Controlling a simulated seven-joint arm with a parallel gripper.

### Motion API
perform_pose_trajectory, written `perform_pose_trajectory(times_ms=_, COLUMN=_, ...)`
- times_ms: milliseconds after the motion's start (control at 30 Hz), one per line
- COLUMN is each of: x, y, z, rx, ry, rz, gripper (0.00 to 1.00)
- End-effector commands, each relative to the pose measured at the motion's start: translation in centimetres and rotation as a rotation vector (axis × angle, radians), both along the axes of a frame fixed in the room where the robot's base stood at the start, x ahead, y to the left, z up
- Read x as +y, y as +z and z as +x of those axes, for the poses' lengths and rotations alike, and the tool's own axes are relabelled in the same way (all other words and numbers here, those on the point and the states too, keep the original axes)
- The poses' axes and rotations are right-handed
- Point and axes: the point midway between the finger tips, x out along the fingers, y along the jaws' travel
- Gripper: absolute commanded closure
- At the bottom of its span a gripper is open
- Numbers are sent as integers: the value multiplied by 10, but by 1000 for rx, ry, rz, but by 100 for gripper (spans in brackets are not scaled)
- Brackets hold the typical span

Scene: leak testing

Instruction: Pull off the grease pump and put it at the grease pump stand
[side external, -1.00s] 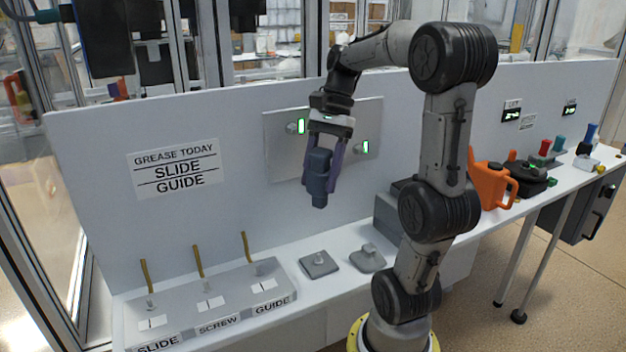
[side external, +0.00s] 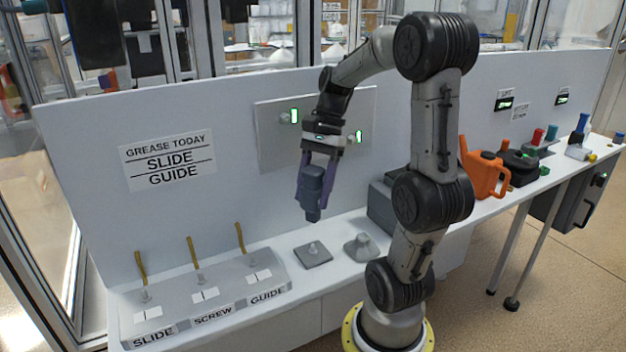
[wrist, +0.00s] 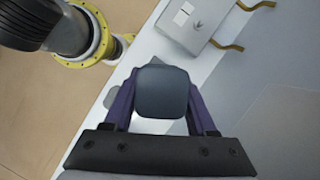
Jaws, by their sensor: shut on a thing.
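My gripper (side external: 318,172) is shut on the dark blue grease pump (side external: 311,190), with one purple finger on each side of it. The pump hangs above the bench, apart from it and tilted slightly, in front of the wall plate (side external: 270,150). In the wrist view the pump (wrist: 163,92) shows as a dark rounded block between the fingers (wrist: 163,100). Below it on the bench are a square grey base with a small peg (side external: 313,253) and a second grey base with a peg (side external: 361,246). I cannot tell which of these is the grease pump stand.
A grey block (side external: 235,302) labelled SLIDE, SCREW and GUIDE holds brass tubes at the left. A sign (side external: 168,160) reads "GREASE TODAY SLIDE GUIDE". A grey box (side external: 381,208) and an orange jug (side external: 484,175) stand to the right.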

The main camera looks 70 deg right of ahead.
Motion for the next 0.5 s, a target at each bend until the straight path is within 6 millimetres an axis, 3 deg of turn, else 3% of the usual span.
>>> perform_pose_trajectory(times_ms=500, x=0, y=-46, z=0, rx=1, ry=-1, rz=3, gripper=100)
